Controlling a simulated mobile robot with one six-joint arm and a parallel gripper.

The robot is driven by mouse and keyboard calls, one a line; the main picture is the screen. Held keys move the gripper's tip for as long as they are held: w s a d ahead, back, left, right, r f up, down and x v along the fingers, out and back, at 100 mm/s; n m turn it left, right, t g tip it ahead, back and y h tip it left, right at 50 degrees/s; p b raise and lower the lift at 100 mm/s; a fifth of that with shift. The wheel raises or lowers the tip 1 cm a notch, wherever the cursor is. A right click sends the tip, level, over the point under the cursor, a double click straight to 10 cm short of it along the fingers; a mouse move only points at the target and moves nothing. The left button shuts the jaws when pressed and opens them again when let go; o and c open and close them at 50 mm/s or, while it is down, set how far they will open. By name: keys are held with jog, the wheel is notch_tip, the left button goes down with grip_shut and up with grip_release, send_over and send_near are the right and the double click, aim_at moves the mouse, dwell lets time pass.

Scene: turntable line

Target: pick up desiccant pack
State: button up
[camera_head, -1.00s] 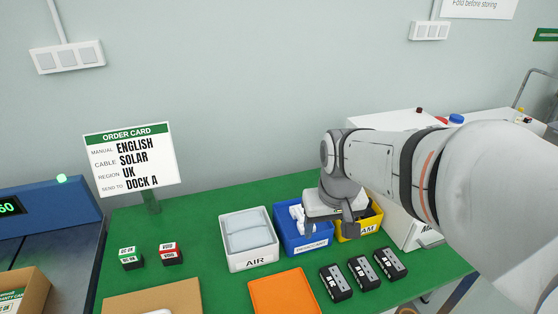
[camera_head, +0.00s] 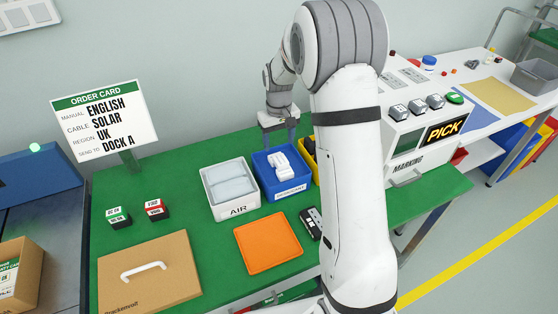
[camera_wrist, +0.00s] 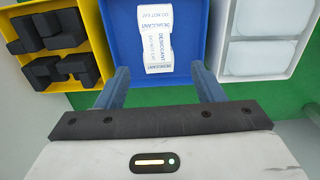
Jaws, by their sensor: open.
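White desiccant packs (camera_head: 281,163) lie in a blue bin (camera_head: 269,185) on the green table. In the wrist view the white packs (camera_wrist: 156,35), printed DESICCANT, lie one over another in the blue bin (camera_wrist: 190,45). My gripper (camera_head: 279,132) is above the far side of the blue bin, pointing down. In the wrist view its two fingers (camera_wrist: 162,85) are wide apart, with nothing between them, at the bin's edge near the packs.
A white AIR bin (camera_head: 238,210) stands left of the blue bin, and a yellow bin (camera_head: 309,160) with black pieces (camera_wrist: 58,47) stands right. An orange tray (camera_head: 267,243) and a black cassette-like item (camera_head: 311,222) lie in front. My arm hides part of the table.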

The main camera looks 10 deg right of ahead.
aim_at(280, 158)
notch_tip(280, 158, down, 7)
jog(key=shift+w+d+f+p, duration=0.1)
jog(key=shift+d+f+p, duration=0.05)
jog(key=shift+p, duration=0.5)
jog(key=c, duration=1.1)
